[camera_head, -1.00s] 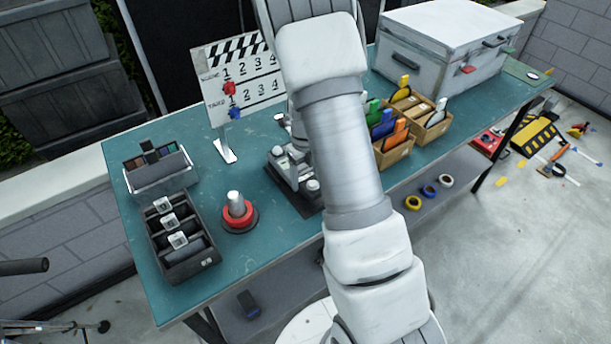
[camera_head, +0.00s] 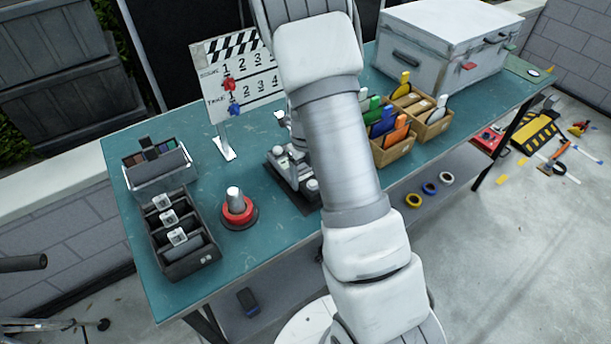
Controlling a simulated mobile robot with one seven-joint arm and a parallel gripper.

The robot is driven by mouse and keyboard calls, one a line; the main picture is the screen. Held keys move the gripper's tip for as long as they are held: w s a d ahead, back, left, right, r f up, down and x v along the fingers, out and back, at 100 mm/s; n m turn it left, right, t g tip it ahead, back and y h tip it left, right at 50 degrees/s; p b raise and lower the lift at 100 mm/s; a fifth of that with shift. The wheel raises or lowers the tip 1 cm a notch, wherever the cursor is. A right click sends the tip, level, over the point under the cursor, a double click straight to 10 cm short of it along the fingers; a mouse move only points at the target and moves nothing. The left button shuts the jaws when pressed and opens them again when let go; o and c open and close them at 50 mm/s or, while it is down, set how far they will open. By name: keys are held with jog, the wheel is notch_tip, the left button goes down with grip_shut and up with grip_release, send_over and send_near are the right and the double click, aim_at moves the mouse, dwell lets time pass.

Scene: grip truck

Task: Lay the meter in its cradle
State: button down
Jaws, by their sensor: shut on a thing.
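My gripper is not visible; my white and grey arm crosses the middle of the view and hides what lies behind it. I cannot make out the meter. No cradle can be identified for certain. A dark base with grey fittings (camera_head: 283,168) sits on the teal table beside my arm, partly covered by it. A small pale object (camera_head: 281,117) shows at the arm's left edge, too small and covered to name.
Bare tabletop lies around the cone.

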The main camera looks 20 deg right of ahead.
jog(key=shift+f, duration=0.25)
jog(key=shift+f+b, duration=0.65)
jog(key=shift+f, duration=0.1)
grip_release()
jog(key=shift+r, duration=0.1)
notch_tip(320, 180, up, 17)
jog(key=p, duration=0.2)
jog(key=shift+r, duration=0.2)
